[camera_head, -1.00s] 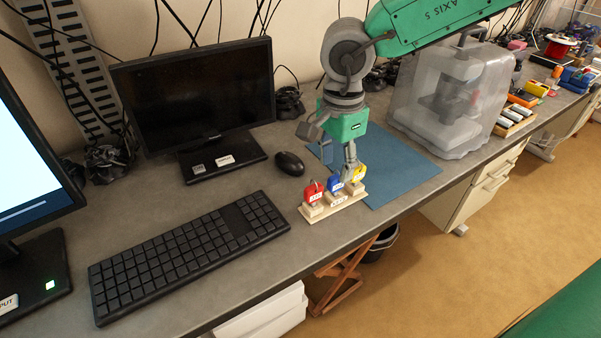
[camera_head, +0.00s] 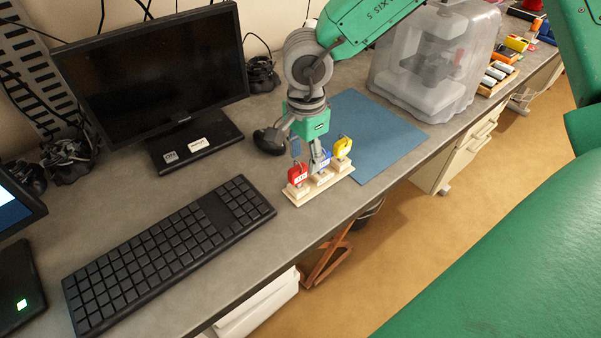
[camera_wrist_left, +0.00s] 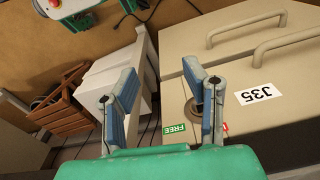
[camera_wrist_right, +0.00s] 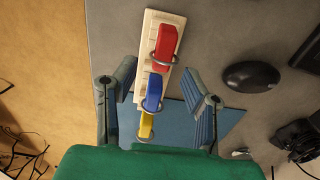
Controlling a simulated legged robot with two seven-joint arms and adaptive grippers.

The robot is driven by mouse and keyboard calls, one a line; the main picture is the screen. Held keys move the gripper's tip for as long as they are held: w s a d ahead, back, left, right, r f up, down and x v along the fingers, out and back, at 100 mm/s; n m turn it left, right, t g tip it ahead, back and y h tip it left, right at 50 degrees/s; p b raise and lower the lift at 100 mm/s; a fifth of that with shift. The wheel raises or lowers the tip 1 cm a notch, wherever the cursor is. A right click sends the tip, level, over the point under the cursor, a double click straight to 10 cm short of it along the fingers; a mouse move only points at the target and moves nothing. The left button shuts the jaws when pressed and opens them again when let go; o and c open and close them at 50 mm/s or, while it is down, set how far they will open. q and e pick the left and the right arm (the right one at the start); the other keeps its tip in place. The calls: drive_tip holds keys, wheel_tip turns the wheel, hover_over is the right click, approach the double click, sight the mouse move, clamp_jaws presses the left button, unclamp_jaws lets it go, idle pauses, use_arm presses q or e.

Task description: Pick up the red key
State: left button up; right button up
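The red key (camera_head: 297,174) stands at the left end of a pale wooden holder (camera_head: 290,195), with the blue key (camera_head: 326,156) in the middle and the yellow key (camera_head: 342,147) at the right end. My right gripper (camera_head: 307,157) is open and empty, above and behind the holder, its fingers pointing down. In the right wrist view, its spread fingers (camera_wrist_right: 160,72) show with the blue key (camera_wrist_right: 153,92) between them; the red key (camera_wrist_right: 165,45) lies beyond the fingertips and the yellow key (camera_wrist_right: 146,125) nearer the palm. My left gripper (camera_wrist_left: 165,80) is open and empty, facing drawers.
A keyboard (camera_head: 170,250) lies left of the holder. A monitor (camera_head: 150,75) and a black mouse (camera_head: 269,140) are behind it. A blue mat (camera_head: 385,140) and a clear-covered machine (camera_head: 430,60) are to the right. The left wrist view shows cabinet drawers (camera_wrist_left: 250,65) close by.

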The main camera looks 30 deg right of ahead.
sight(298, 168)
drive_tip(key=f, duration=0.2)
drive_tip(key=shift+a+f, duration=0.2)
drive_tip(key=shift+f, duration=0.15)
drive_tip(key=shift+a+f, duration=0.8)
drive_tip(key=shift+a, duration=0.35)
drive_tip(key=shift+a+r, duration=0.1)
drive_tip(key=shift+a, duration=0.1)
drive_tip(key=shift+d, duration=0.25)
drive_tip(key=c, duration=0.6)
drive_tip(key=shift+d, duration=0.4)
clamp_jaws()
drive_tip(key=shift+d+f, duration=0.25)
drive_tip(key=shift+d, duration=0.2)
use_arm(q)
drive_tip(key=shift+a+f, duration=0.2)
drive_tip(key=shift+a, duration=0.3)
use_arm(e)
drive_tip(key=shift+a+r, duration=0.15)
drive_tip(key=shift+a, duration=0.3)
